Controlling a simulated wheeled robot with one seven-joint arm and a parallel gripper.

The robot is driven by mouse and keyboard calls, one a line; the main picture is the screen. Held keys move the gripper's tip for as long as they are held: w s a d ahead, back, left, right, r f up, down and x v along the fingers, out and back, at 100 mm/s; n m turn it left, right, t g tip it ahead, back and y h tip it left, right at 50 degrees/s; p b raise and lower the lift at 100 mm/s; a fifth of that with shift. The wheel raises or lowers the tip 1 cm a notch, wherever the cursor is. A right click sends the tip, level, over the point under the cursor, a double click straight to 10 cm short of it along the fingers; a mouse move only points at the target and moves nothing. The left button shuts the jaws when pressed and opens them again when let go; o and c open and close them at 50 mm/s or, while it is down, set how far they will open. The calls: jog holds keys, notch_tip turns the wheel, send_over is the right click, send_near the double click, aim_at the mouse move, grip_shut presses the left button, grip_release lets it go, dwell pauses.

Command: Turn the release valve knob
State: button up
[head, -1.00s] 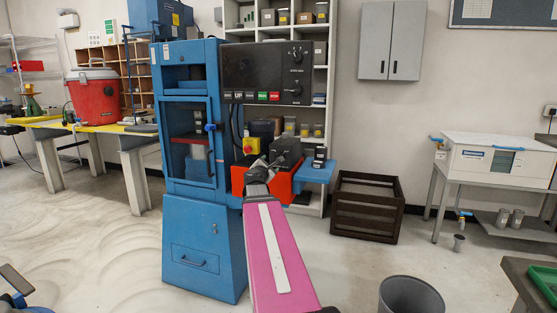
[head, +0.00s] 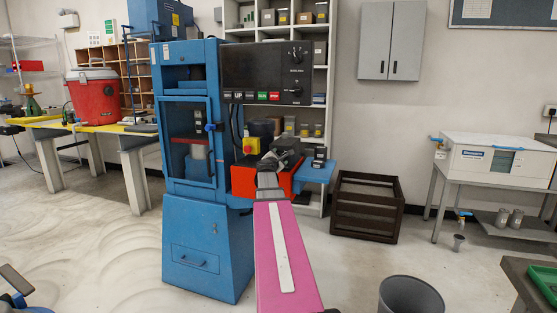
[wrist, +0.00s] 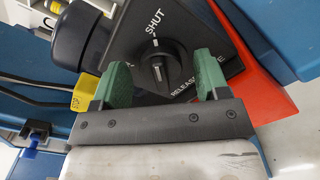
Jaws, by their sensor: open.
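The release valve knob (wrist: 157,66) is a small black knob with a white pointer mark, on a dark plate lettered SHUT and RELEASE in the wrist view. My gripper (wrist: 160,76) is open, with its green fingertips apart on either side of the knob; I cannot tell whether they touch it. In the head view my gripper (head: 270,165) is small, at the orange-red unit (head: 243,182) on the blue testing machine (head: 203,225). The knob cannot be made out there.
A yellow box with a red button (head: 251,146) and a black control panel (head: 262,70) are close to my arm. A large black round part (wrist: 82,35) is left of the knob plate. A dark slatted crate (head: 367,205) stands to the right on the floor.

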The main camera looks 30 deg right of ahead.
jog(key=c, duration=0.9)
